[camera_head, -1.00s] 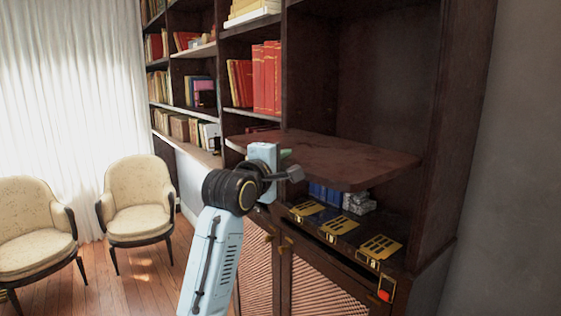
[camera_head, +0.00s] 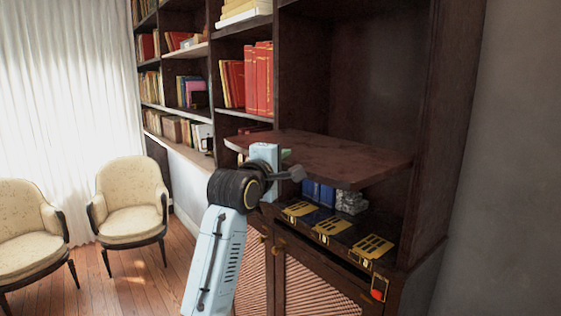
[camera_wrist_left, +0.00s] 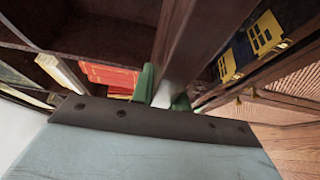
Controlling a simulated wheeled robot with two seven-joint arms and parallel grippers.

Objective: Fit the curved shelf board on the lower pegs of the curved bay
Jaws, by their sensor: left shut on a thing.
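The curved shelf board (camera_head: 335,158) is dark reddish wood and lies roughly level at the front of the curved bay (camera_head: 355,75), partly inside it. My left gripper (camera_head: 285,157) is shut on the board's front edge. In the left wrist view, the green fingers (camera_wrist_left: 162,88) clamp the board (camera_wrist_left: 192,40), seen edge-on. The board's left end sticks out in front of the neighbouring bay. The lower pegs are not visible, and I cannot tell whether the board touches them. My right gripper is not in view.
Under the board, a dark cabinet top holds black cases with gold plates (camera_head: 330,226), blue books (camera_head: 318,193) and a grey patterned box (camera_head: 351,202). Two cream chairs (camera_head: 130,200) stand on open floor at left.

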